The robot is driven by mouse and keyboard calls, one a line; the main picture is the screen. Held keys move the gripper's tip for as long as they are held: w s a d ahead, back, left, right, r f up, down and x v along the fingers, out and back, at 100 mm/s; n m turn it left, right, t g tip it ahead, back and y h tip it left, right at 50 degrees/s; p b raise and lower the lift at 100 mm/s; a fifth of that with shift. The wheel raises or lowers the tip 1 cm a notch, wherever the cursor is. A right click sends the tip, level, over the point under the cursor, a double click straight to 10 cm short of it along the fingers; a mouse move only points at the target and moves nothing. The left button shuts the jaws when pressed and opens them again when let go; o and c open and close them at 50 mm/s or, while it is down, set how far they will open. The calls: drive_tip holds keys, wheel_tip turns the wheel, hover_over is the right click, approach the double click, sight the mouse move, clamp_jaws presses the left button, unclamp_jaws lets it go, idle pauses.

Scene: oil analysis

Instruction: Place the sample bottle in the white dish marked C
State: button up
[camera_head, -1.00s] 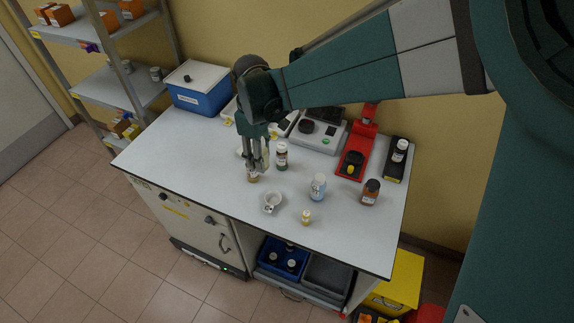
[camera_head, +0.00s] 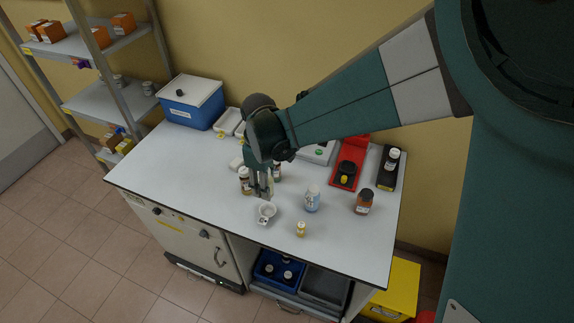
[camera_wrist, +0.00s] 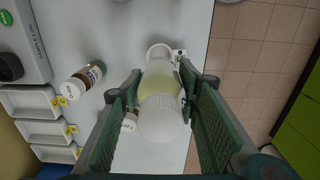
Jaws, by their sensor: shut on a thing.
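My gripper (camera_wrist: 160,95) is shut on the sample bottle (camera_wrist: 161,112), which has a white cap and pale yellow contents. Several rectangular white dishes (camera_wrist: 28,103) with yellow tags lie at the left of the wrist view.
Brown bottles with white caps stand left (camera_head: 245,180) and behind (camera_head: 277,172) my gripper. A white-blue bottle (camera_head: 312,198), a brown bottle (camera_head: 364,201) and a small yellow bottle (camera_head: 300,229) stand to the right. A blue box (camera_head: 193,105) is at the back left. The table's front left is clear.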

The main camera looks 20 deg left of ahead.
drive_tip(key=shift+f, duration=0.15)
hover_over(268, 213)
drive_tip(key=shift+f, duration=2.8)
drive_tip(key=shift+f, duration=2.1)
drive_tip(key=shift+f, duration=0.15)
drive_tip(key=o, duration=1)
drive_tip(key=shift+r, duration=0.2)
drive_tip(key=shift+r, duration=6)
